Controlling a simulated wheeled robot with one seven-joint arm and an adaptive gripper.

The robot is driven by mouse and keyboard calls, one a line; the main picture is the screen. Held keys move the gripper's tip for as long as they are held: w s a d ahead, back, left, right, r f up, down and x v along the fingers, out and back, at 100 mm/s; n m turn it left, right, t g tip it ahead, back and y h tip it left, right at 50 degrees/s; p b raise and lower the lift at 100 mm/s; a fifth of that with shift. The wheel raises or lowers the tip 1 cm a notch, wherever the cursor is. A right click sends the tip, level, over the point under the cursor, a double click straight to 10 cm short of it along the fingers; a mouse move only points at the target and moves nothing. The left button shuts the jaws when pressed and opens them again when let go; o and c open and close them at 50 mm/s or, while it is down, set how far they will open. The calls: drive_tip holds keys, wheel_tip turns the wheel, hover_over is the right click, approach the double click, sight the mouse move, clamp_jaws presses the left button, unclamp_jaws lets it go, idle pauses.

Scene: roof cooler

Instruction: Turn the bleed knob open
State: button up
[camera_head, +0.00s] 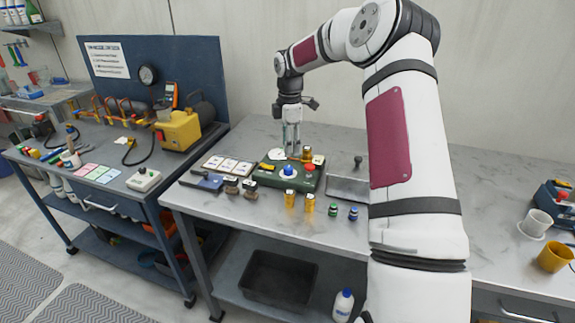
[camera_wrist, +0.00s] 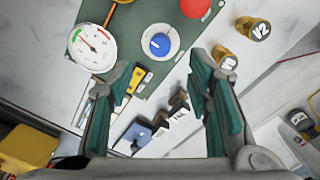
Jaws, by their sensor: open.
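A green panel (camera_head: 270,178) lies on the grey bench and carries a blue knob (camera_head: 288,170) on a white round dial. In the wrist view the blue knob (camera_wrist: 159,43) shows from above, with a pale pointer mark on it; I cannot read its label. A red knob (camera_head: 309,167) is to its right on the panel. My gripper (camera_head: 291,152) points down above the panel's back part. In the wrist view its green fingers (camera_wrist: 162,66) are apart, with nothing between them.
Small dark blocks (camera_head: 240,187) and cards (camera_head: 228,165) are on the left. A metal tray (camera_head: 346,188) lies to the right.

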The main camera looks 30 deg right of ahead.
sight(289, 168)
wheel_tip(289, 168, down, 9)
drive_tip(key=shift+w+d+r+p, duration=0.1)
drive_tip(key=shift+r+p, duration=0.05)
drive_tip(key=shift+p, duration=0.15)
drive_tip(key=shift+c, duration=0.6)
clamp_jaws()
